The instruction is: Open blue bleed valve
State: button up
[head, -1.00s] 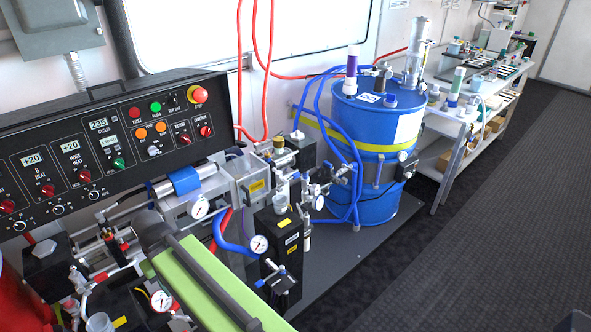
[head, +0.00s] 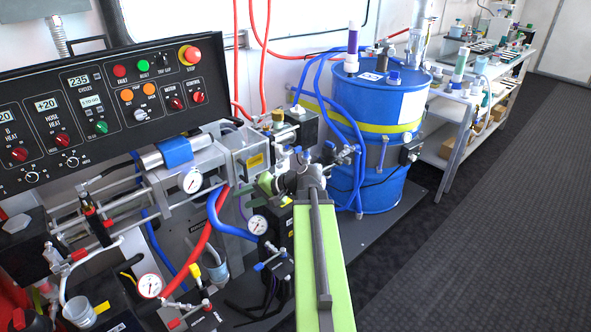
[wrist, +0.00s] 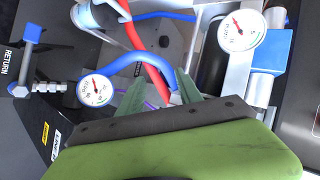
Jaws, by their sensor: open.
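A small valve with a blue handle (head: 269,260) sits low on the machine, left of my arm in the head view. A blue-handled valve on a silver fitting also shows at the left edge of the wrist view (wrist: 28,32), beside a black box marked RETURN. No label naming a bleed valve is readable. My gripper (wrist: 158,92) is open, with two green fingers spread and nothing between them. In the wrist view it is right of the blue handle and apart from it.
A gauge (wrist: 97,89) and a blue hose (wrist: 140,62) lie close to my fingers. Another gauge (wrist: 240,30) is at upper right. A blue drum (head: 378,115) stands behind my arm. The dark floor (head: 470,230) at right is clear.

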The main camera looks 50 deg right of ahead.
jog(key=s+d+r+m+t+h+b, duration=0.1)
jog(key=s+d+m+t+h+b, duration=0.15)
jog(key=d, duration=0.55)
jog(key=s+d+m+t+h+b, duration=0.1)
jog(key=s+d+m+t, duration=0.2)
jog(key=d, duration=0.5)
jog(key=m+t+h+b, duration=0.2)
jog(key=m+h, duration=0.1)
send_near(299, 151)
jog(key=w, duration=1)
jog(key=shift+w+d, duration=0.25)
jog(key=shift+w, duration=0.15)
grip_shut()
